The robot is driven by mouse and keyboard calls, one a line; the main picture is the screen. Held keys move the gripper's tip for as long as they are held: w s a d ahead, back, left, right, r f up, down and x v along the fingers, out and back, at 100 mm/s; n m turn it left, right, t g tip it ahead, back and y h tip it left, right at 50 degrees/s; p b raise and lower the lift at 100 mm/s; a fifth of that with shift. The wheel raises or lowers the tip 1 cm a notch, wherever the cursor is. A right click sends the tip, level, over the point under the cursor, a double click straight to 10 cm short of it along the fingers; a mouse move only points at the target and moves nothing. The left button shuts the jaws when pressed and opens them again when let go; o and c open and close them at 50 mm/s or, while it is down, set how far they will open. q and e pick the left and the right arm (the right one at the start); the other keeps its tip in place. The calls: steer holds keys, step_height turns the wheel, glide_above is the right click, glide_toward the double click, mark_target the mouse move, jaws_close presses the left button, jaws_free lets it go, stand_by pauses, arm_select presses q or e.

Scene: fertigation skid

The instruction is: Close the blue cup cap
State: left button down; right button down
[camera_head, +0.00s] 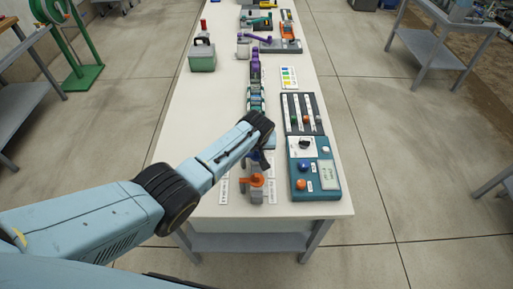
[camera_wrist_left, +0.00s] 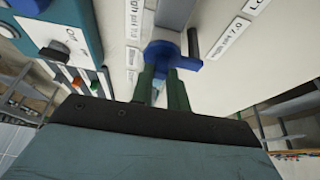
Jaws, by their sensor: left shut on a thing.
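The blue cap (camera_wrist_left: 163,50) shows in the left wrist view as a rounded blue piece with a short arm on its right side. Two green fingers of my left gripper (camera_wrist_left: 162,72) are closed on it. In the head view, my left gripper (camera_head: 261,150) reaches down over the row of fittings, and a bit of blue (camera_head: 255,158) shows under it. My wrist hides most of the cap there. I cannot tell how far the cap is closed. My right gripper is not in view.
An orange-handled grey fitting (camera_head: 253,182) stands just in front. A teal control panel (camera_head: 315,168) with knobs lies to the right, also seen in the left wrist view (camera_wrist_left: 50,35). White labels (camera_wrist_left: 230,38) lie near the cap.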

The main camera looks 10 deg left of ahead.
arm_select(q)
steer(key=c, duration=1.4)
jaws_free()
steer(key=shift+o, duration=0.2)
steer(key=shift+s+r+p, duration=0.15)
steer(key=shift+r+p, duration=0.2)
steer(key=shift+r, duration=0.2)
steer(key=p+v, duration=0.3)
steer(key=v, duration=0.9)
steer(key=shift+s, duration=0.2)
